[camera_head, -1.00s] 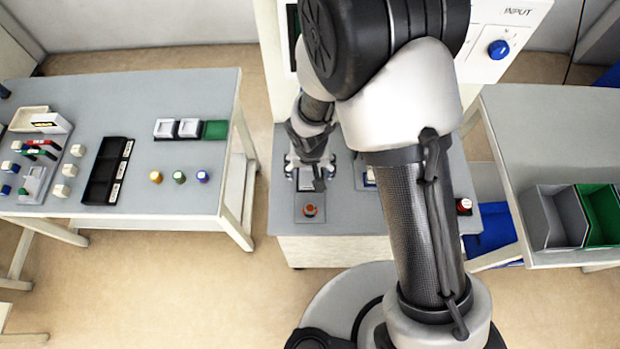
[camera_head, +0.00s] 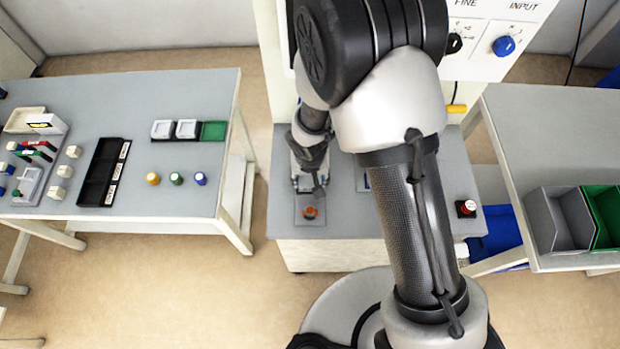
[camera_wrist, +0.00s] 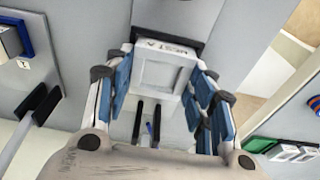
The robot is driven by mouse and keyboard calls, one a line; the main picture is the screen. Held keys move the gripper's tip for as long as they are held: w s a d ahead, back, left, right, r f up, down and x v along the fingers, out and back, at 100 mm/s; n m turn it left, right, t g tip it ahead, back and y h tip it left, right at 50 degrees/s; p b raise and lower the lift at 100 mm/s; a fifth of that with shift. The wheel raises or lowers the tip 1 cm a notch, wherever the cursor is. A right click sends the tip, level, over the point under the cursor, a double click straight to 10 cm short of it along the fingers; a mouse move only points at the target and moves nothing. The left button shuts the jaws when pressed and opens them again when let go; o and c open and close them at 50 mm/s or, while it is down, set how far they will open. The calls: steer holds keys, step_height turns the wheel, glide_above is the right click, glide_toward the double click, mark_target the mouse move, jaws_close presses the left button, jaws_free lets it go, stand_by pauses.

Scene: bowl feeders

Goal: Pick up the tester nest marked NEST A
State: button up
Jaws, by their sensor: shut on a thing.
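The tester nest marked NEST A (camera_wrist: 158,72) is a white square block with a recessed top. In the wrist view it sits between the blue-padded fingers of my gripper (camera_wrist: 160,92), which are shut on its two sides. The letters on its far rim read upside down there. In the head view my gripper (camera_head: 309,184) is low over the grey middle bench, just behind an orange-red round part on a small plate. The nest is mostly hidden by my gripper in that view. I cannot tell whether its underside touches the bench.
The orange-red part (camera_head: 310,212) stands close in front of my gripper. A red button (camera_head: 466,207) is at the bench's right. The left table (camera_head: 140,95) holds a black tray (camera_head: 103,172) and several small parts. Grey and green bins (camera_head: 560,218) stand on the right table.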

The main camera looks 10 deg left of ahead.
steer(key=c, duration=0.5)
steer(key=shift+r, duration=0.1)
